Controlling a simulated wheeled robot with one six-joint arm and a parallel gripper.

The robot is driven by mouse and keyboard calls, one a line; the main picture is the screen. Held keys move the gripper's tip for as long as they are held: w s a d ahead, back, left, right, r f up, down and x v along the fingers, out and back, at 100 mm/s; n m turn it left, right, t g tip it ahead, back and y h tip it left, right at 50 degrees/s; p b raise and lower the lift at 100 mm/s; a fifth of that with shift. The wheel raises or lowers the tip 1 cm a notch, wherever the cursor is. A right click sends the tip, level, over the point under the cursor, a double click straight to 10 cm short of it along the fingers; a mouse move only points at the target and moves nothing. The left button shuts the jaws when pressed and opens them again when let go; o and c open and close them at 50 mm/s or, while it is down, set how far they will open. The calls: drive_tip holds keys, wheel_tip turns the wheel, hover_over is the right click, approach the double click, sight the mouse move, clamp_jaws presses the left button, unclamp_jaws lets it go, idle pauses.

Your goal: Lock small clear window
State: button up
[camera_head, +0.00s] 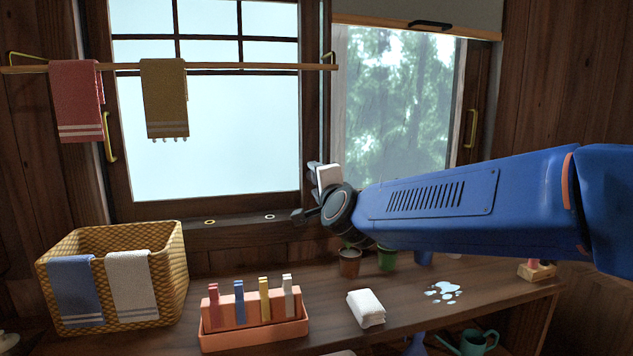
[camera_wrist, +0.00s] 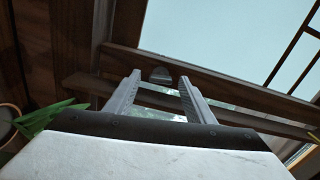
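The small clear window (camera_head: 391,110) is at the right in the head view, with trees showing through its glass. The frosted window (camera_head: 215,130) stands to its left. My gripper (camera_wrist: 159,78) is open and empty in the wrist view, its two grey fingers apart and pointing at the wooden window frame. A small grey rounded piece (camera_wrist: 160,74), possibly the lock, shows between the fingertips on the frame. I cannot tell whether they touch. In the head view my gripper is by the post between the windows, and my arm hides the clear window's lower part.
A rail (camera_head: 225,68) with red and mustard towels crosses the frosted window. Below on the counter are a wicker basket (camera_head: 170,262), a clothes-peg tray (camera_head: 255,335), a folded white cloth (camera_head: 367,308), spilled water (camera_head: 443,291) and small pots (camera_head: 349,263). A blind (camera_head: 420,14) hangs above the clear window.

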drive_tip(key=shift+s, duration=0.15)
drive_tip(key=v, duration=1.7)
drive_tip(key=shift+r, duration=0.1)
